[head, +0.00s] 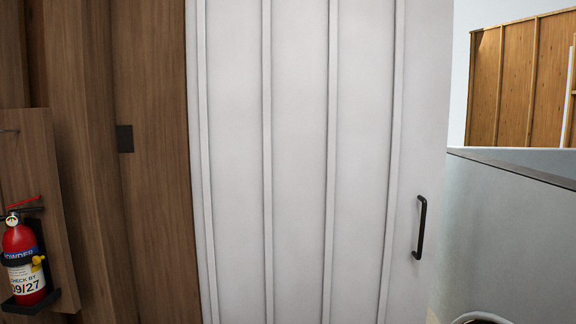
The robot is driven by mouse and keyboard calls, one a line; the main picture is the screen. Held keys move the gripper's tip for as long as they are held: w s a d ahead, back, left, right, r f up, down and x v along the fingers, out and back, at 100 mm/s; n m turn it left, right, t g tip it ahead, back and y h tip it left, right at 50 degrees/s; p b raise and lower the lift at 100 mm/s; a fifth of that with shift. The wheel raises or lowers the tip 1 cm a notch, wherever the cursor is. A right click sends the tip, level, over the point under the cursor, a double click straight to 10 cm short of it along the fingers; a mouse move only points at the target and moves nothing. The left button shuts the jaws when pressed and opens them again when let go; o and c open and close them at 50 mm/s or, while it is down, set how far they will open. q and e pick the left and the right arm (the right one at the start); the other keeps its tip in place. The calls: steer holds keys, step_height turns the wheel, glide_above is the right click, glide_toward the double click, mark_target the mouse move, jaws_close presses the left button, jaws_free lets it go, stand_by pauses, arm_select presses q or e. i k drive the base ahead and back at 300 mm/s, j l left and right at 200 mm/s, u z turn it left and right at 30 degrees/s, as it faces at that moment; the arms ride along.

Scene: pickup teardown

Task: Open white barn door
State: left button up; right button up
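The white barn door (300,160) fills the middle of the head view, with raised vertical battens on its face. A black bar handle (421,228) is mounted upright near the door's right edge, in the lower right part of the view. The door's top and bottom are outside the picture. Neither of my grippers is in view, so where they are relative to the handle cannot be seen.
A brown wooden wall (150,200) stands left of the door, with a red fire extinguisher (22,258) on a bracket. Right of the door are a grey panel (510,230) and, behind it, a wooden plank wall (515,80). A rounded object shows at the bottom right edge.

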mark_target(282, 161)
steer(key=i+l+z, duration=0.35)
steer(key=i, duration=0.2)
steer(key=i+z, duration=0.75)
steer(key=i, duration=0.35)
